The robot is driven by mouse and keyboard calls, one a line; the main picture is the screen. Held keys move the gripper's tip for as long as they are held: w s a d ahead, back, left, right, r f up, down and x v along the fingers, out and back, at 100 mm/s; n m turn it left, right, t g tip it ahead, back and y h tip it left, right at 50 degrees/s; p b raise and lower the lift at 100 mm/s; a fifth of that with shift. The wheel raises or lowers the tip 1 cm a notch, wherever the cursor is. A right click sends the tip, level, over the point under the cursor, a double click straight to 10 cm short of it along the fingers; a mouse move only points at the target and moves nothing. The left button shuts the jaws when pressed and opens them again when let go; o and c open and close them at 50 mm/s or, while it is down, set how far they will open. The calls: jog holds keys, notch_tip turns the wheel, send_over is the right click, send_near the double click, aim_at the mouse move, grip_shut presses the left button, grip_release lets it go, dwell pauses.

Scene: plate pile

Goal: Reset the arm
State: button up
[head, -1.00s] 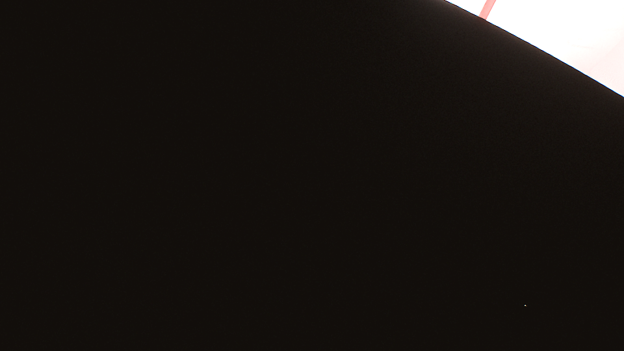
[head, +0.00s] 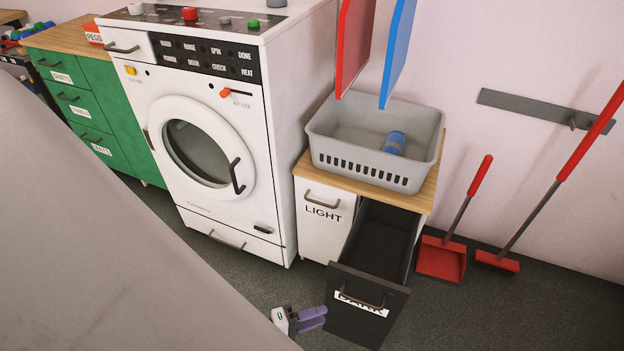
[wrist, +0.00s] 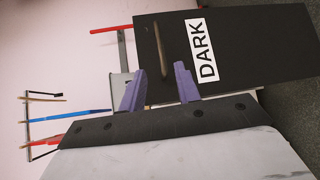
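My gripper (head: 312,318) has purple fingers and is low in the head view, just left of the open dark drawer (head: 368,318). The wrist view shows the fingers (wrist: 159,86) apart with nothing between them. The drawer's black front, labelled DARK, and its handle (wrist: 161,45) lie beyond the fingertips. I cannot tell whether a finger touches the drawer front. A large pale part of my arm covers the left foreground of the head view.
The drawer sticks out from a cabinet marked LIGHT (head: 323,218). A grey basket (head: 330,150) with a blue can (head: 394,143) stands on top. A white washer (head: 205,190) is left; a red dustpan (head: 440,260) and broom (head: 497,261) are right.

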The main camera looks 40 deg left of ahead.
jog(key=shift+s+a, duration=0.2)
jog(key=shift+s, duration=0.15)
dwell(0.3)
